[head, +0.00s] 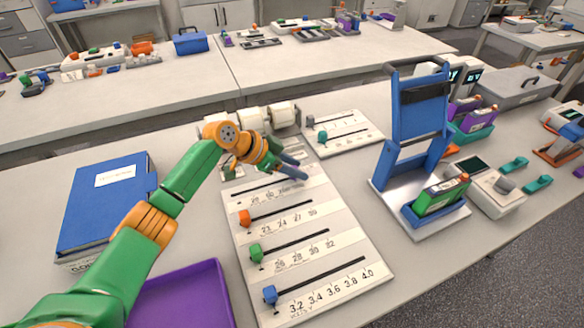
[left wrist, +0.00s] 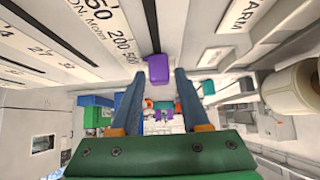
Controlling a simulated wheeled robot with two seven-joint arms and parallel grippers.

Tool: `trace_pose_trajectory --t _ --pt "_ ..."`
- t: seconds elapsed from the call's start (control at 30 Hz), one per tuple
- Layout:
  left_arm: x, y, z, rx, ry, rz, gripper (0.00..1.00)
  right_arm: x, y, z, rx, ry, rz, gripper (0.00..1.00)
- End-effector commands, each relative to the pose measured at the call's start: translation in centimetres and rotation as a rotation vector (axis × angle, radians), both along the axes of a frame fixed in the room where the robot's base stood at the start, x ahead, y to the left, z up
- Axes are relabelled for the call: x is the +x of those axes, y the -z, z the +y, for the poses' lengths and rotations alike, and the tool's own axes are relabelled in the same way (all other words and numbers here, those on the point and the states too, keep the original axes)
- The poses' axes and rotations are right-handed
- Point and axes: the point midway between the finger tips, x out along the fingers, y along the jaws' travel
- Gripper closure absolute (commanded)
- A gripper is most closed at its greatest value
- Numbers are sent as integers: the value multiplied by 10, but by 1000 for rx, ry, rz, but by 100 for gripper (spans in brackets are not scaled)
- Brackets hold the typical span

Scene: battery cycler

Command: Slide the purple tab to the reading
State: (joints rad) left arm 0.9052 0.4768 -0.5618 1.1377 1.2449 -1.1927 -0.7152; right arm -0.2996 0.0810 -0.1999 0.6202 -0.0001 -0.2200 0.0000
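The purple tab (left wrist: 158,69) shows in the left wrist view at the end of a dark slot, close to the printed numbers 200 and 500. My left gripper (head: 293,166) is over the top row of the white slider board (head: 342,235) in the head view and hides the purple tab there. In the left wrist view the two blue fingers are apart, with the tab showing between their tips. I cannot tell whether either finger touches it. My right gripper is in neither view.
Lower rows of the board hold an orange tab (head: 244,217), a green tab (head: 256,253) and a blue tab (head: 270,295). A smaller slider board (head: 350,141) lies behind, beside white rolls (head: 284,114). A blue binder (head: 105,205) and purple tray (head: 190,295) are left; a blue stand (head: 420,110) is right.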

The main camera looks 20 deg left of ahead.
Motion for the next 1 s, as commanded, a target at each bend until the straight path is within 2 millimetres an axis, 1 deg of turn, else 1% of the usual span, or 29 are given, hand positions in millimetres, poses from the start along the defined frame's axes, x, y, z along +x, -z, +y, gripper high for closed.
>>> trace_pose_trajectory --t 0.33,0.6,0.67,0.8,1.0 --pt "-1 -2 3 2 0 -1 43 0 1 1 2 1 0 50" --pt "-23 -38 32 4 0 -2 43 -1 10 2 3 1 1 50" --pt "-26 -44 36 4 1 -2 43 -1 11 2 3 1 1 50" --pt "-30 -49 39 3 1 1 43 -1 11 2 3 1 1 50" --pt "-30 -50 39 2 1 2 43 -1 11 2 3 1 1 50"
